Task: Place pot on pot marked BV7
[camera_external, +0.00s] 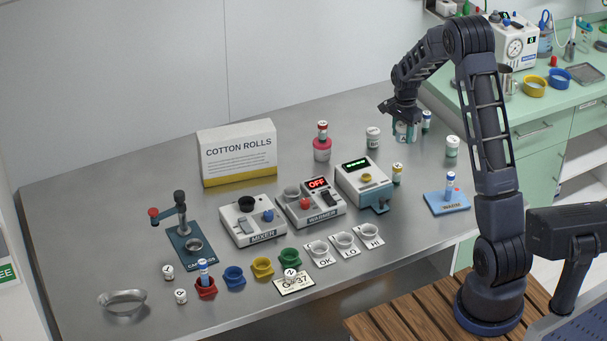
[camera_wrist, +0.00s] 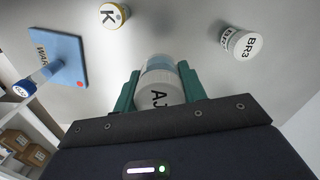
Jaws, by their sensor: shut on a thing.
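My gripper (camera_external: 404,128) is at the back right of the steel table. Its teal fingers, also in the wrist view (camera_wrist: 161,88), are shut on a pot with a white lid (camera_wrist: 159,88) lettered AJ, its last character cut off. The held pot also shows in the external view (camera_external: 404,133), low over or on the table; I cannot tell which. A white pot marked BR3 (camera_wrist: 242,45) stands apart from the gripper. No label reading BV7 is legible. Two white pots stand near the gripper, one to its left (camera_external: 373,138) and one to its right (camera_external: 452,147).

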